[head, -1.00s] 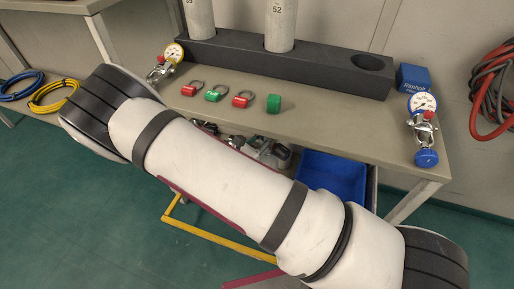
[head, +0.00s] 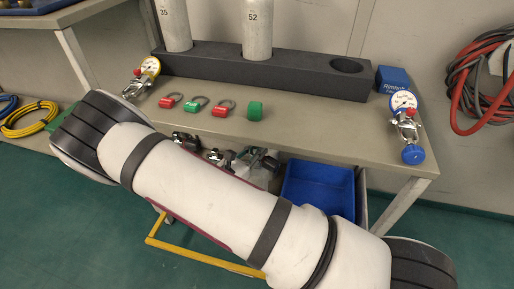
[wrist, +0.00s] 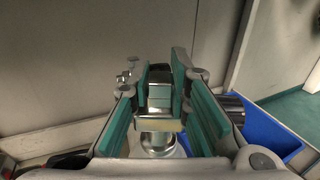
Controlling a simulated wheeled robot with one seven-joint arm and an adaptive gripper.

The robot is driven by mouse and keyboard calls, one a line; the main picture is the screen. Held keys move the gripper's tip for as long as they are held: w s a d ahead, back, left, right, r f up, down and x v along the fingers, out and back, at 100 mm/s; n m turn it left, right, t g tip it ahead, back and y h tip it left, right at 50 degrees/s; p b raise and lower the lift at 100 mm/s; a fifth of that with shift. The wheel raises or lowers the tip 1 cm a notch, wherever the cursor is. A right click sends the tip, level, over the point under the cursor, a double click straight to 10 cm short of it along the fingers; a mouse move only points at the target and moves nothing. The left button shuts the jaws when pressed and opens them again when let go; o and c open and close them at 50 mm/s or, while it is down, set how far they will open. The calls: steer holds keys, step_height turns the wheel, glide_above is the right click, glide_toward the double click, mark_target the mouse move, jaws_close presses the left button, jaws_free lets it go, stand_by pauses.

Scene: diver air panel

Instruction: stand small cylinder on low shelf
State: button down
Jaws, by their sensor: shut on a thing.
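My gripper (wrist: 160,112) shows in the wrist view, its teal-padded fingers shut on a small silvery thing. I take this to be the small cylinder (wrist: 159,92); its ends are partly hidden by the fingers. In the head view my own arm crosses the picture, and neither my gripper nor the held thing shows. The low shelf lies under the bench, mostly hidden by my arm. Several metal fittings (head: 262,160) and a blue bin (head: 318,188) show in that low area.
The bench (head: 300,127) carries a dark rack (head: 285,80) with two tall grey cylinders (head: 257,30) and an empty round hole. A yellow bar (head: 205,255) runs low in front.

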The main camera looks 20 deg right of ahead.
steer(key=shift+r, duration=0.1)
steer(key=c, duration=1.9)
jaws_free()
steer(key=shift+f, duration=0.2)
steer(key=shift+c, duration=0.2)
steer(key=o, duration=0.4)
steer(key=shift+s+a+r, duration=0.1)
steer(key=shift+a+r, duration=0.05)
steer(key=p+v, duration=0.4)
steer(key=v, duration=0.7)
steer(key=shift+s+a, duration=0.2)
steer(key=shift+a, duration=0.05)
steer(key=shift+a, duration=0.1)
